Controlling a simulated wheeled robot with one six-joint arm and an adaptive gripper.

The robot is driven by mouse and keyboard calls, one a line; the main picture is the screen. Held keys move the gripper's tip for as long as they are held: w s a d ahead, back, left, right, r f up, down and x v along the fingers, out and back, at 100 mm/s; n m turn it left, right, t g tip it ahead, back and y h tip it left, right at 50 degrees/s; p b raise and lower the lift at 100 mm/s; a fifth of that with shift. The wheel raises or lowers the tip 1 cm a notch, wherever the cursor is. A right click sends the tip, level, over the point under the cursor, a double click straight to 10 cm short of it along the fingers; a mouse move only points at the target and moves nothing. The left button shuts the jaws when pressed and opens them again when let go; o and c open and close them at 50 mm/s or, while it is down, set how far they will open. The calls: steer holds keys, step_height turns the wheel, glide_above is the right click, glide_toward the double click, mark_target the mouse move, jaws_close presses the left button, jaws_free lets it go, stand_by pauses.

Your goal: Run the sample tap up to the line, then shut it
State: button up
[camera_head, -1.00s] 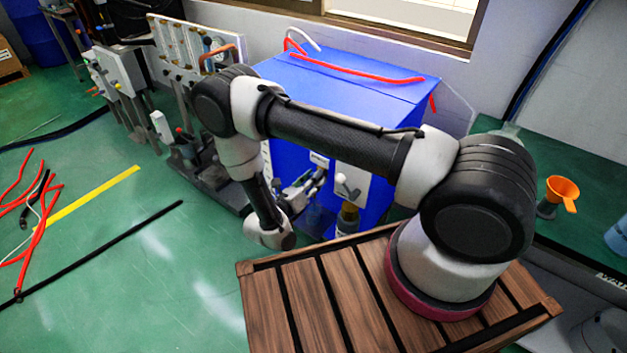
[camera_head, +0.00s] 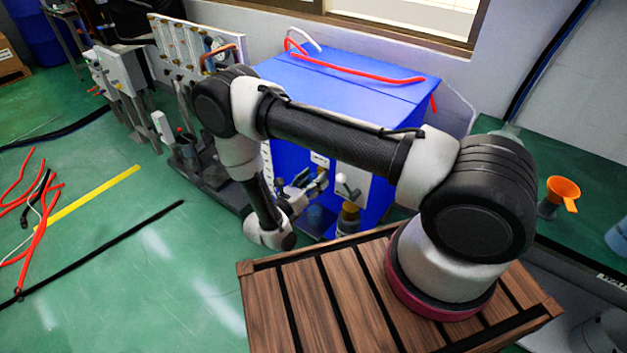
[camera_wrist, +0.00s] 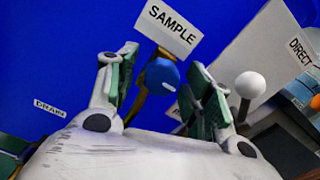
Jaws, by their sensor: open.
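The sample tap shows in the wrist view as a rounded blue handle (camera_wrist: 162,73) on a brass-coloured body, just below a white SAMPLE label (camera_wrist: 174,27). My gripper (camera_wrist: 158,85) is open, with one green-padded finger on each side of the blue handle and gaps showing. In the head view my gripper (camera_head: 303,188) is in front of the blue generator cabinet (camera_head: 385,110), beside the small white label (camera_head: 320,160). The tap itself is hard to make out there. A dark container (camera_head: 315,216) stands low under the gripper. No fill line or water can be made out.
A white panel (camera_head: 350,186) marked DIRECT in the wrist view, with a white ball knob (camera_wrist: 250,85), stands close right of the gripper. A brown-topped bottle (camera_head: 348,218) is below it. A DRAIN label (camera_wrist: 50,107) is at left.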

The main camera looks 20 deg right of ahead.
steer(key=v, duration=1.2)
steer(key=s+d+m+g+h, duration=0.1)
steer(key=s+d+m+g, duration=0.2)
steer(key=s+d+g, duration=0.25)
steer(key=s+d+r+m+g+y, duration=0.2)
steer(key=d+r+m+g+y, duration=0.15)
steer(key=r+m, duration=0.4)
steer(key=s+d+r+m+g+y, duration=0.2)
steer(key=r+m+y, duration=0.2)
steer(key=r, duration=0.7)
steer(key=s+d+r+m+g+y, duration=0.25)
steer(key=r+m, duration=0.35)
steer(key=r, duration=0.4)
steer(key=s+d+r+m+t+y, duration=0.2)
steer(key=s+d+r+m+t, duration=0.1)
steer(key=r, duration=0.5)
steer(key=s+d+r+m+t+y, duration=0.3)
steer(key=s+d+r+m+t, duration=0.1)
steer(key=d+r, duration=0.4)
steer(key=shift+d+r+m+y, duration=0.15)
steer(key=shift+r+m+y, duration=0.15)
steer(key=shift+r+m, duration=0.25)
